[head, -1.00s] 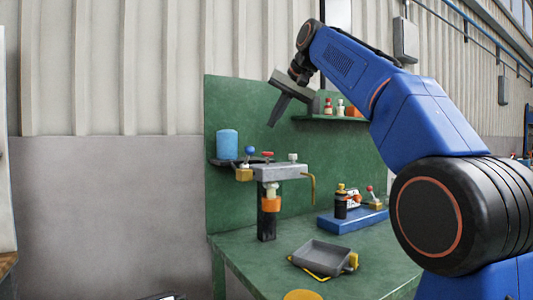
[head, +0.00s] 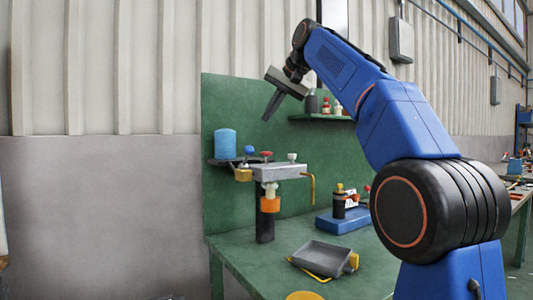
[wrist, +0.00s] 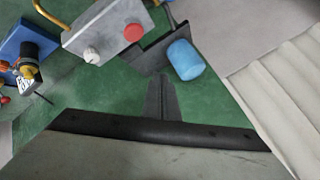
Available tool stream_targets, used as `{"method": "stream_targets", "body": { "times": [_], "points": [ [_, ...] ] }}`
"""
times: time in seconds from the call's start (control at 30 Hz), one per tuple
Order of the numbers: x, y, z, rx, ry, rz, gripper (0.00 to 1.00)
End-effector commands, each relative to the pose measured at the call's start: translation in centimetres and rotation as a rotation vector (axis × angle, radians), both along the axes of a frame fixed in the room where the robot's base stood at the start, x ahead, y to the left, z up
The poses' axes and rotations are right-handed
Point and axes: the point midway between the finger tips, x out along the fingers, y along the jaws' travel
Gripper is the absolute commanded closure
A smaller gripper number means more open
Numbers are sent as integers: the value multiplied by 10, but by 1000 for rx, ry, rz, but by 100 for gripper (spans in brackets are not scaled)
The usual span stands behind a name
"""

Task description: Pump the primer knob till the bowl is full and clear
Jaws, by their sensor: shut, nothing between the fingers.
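A grey metal filter head (head: 280,173) is mounted at the green back panel. On top are a red knob (head: 266,154) and a pale ribbed knob (head: 292,157); I cannot tell for sure which is the primer knob. Both also show in the wrist view, the red knob (wrist: 134,33) and the pale knob (wrist: 92,55).
A blue cylinder (head: 225,143) stands on a dark shelf left of the head. A blue-ball lever (head: 249,150) and a bent yellow pipe (head: 313,190) flank the head. A grey tray (head: 322,257) and a blue block with bottles (head: 343,221) sit on the green bench.

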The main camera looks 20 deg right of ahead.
Motion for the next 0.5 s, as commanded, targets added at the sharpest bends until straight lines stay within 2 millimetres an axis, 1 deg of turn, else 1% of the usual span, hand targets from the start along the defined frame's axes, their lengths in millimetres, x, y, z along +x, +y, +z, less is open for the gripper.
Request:
{"method": "stream_targets", "body": {
  "times": [0.3,0.5],
  "points": [
    [-1,0,-38,0,2,0,100],
    [-1,0,-59,-1,1,0,100]
  ]
}}
